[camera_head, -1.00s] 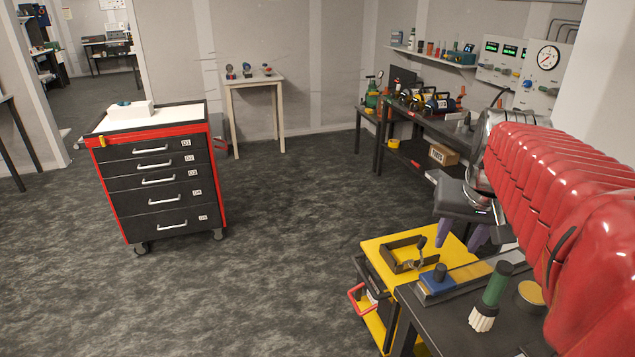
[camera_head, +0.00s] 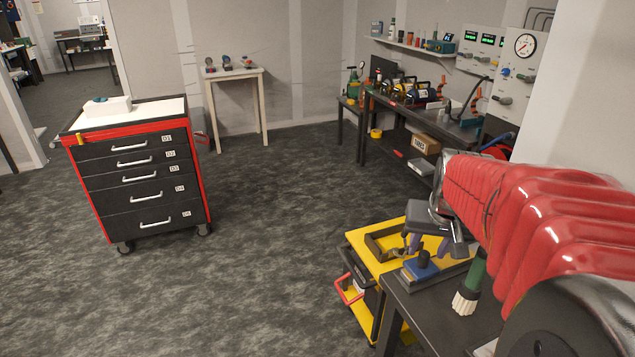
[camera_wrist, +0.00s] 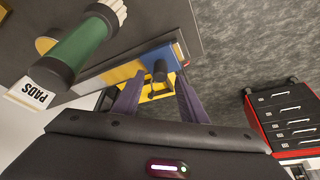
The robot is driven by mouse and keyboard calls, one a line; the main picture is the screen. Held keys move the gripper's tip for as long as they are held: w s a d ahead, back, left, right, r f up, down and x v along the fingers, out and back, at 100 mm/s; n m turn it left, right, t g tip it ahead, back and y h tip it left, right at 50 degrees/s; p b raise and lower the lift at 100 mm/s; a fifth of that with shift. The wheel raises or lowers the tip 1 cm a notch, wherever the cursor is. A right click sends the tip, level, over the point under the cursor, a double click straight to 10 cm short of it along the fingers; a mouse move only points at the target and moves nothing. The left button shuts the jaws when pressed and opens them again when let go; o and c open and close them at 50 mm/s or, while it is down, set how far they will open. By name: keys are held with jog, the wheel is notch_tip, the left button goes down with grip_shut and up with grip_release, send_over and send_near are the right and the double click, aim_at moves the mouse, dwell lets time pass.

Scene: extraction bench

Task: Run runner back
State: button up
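The runner appears to be a blue block (camera_head: 422,270) with an upright black knob (camera_head: 424,257), on a rail along the dark bench. In the wrist view, the blue block (camera_wrist: 182,54) and the knob (camera_wrist: 160,70) show at the end of the rail, which has a yellow strip (camera_wrist: 122,72). My gripper (camera_head: 427,243) has purple fingers and is above the runner, pointing down. In the wrist view, my gripper (camera_wrist: 160,77) is open, its fingers apart and empty. The knob appears between the fingertips; I cannot tell whether they are level with it.
A yellow cart (camera_head: 361,245) with a dark frame adjoins the bench. A red drawer cabinet (camera_head: 140,180) stands left, with open floor between.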

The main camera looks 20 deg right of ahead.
aim_at(425, 254)
jog(key=shift+x, duration=1.95)
grip_shut()
